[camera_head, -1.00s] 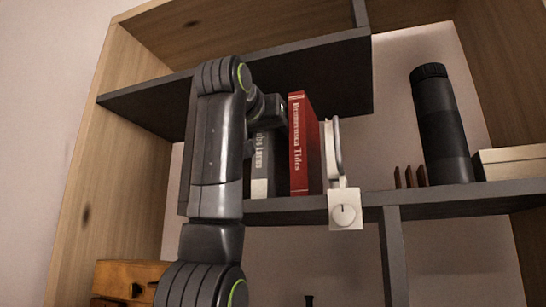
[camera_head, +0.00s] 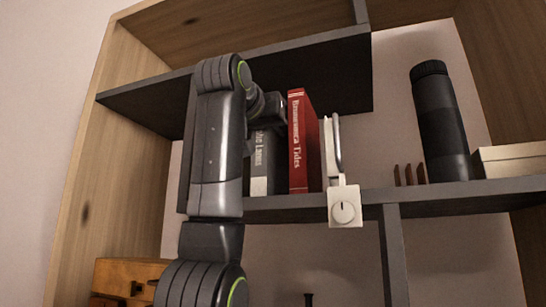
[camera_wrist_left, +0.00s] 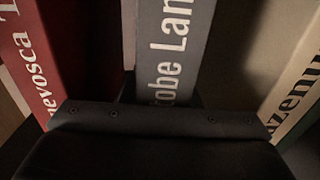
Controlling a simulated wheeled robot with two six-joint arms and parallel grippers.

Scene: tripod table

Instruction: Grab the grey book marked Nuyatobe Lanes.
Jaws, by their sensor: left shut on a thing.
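The grey book (camera_head: 262,165) stands upright on the shelf, left of a red book (camera_head: 302,145). Its spine shows part of the word "Lanes", with a pale band low down. In the left wrist view the grey book (camera_wrist_left: 175,40) fills the middle, with "obe Lan" readable. My left gripper (camera_head: 270,110) is at the upper part of the grey book and is shut on it. The fingertips are mostly hidden; the dark gripper body covers the bottom of the wrist view. My right gripper is not in view.
The red book (camera_wrist_left: 60,60) is close on one side in the wrist view, a beige book (camera_wrist_left: 295,85) on the other. A white object with a dial (camera_head: 344,207) stands right of the red book. A black cylinder (camera_head: 440,125) stands farther right. A dark shelf board (camera_head: 320,75) is above.

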